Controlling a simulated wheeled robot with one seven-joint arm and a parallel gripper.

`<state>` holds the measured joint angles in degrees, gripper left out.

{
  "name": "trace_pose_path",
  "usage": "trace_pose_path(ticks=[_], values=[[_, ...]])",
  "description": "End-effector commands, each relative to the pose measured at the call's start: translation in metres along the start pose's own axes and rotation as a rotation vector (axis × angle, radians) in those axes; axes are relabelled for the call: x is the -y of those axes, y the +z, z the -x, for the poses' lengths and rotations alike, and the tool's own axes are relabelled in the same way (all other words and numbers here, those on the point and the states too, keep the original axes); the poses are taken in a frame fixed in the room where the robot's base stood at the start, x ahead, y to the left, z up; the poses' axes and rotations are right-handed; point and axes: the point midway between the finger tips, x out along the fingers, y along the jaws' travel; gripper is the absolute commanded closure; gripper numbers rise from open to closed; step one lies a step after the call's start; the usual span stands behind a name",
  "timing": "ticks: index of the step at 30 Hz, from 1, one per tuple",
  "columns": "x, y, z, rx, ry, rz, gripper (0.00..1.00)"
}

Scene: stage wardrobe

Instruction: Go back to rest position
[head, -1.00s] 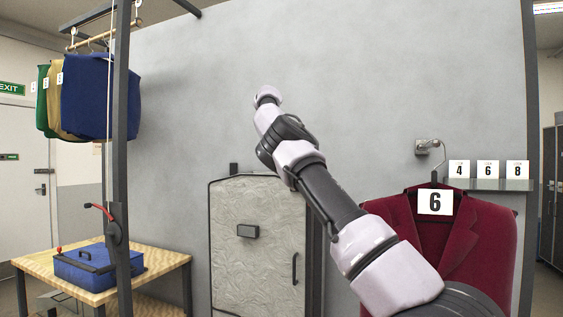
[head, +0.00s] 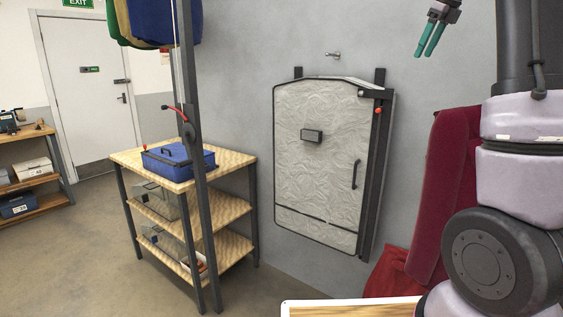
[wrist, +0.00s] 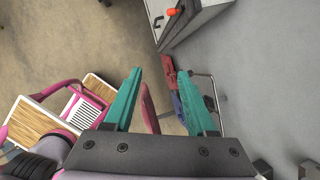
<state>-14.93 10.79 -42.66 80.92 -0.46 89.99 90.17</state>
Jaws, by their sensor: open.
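My gripper (head: 432,38) is raised high at the upper right of the head view, in front of the grey wall. Its two teal fingers point down, apart, with nothing between them. In the wrist view the gripper (wrist: 165,98) also shows open and empty above the floor. My arm fills the right edge of the head view and hides part of a dark red jacket (head: 445,190).
A grey cabinet (head: 330,165) is on the wall, its door shut. Left of it a shelved wooden table (head: 232,160) bears a blue box (head: 180,160). A dark post (head: 200,225) stands before the table. Floor (head: 100,255) is clear at left.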

Motion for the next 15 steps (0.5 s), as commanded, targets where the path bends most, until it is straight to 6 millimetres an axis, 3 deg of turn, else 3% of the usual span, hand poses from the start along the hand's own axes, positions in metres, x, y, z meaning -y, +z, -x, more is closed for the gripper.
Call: trace_pose_path(ticks=[8,15], values=[[-0.107,-0.059,0.016,0.147,0.006,0.74,0.43],[-0.22,-0.113,0.009,0.165,-0.117,1.455,0.43]])
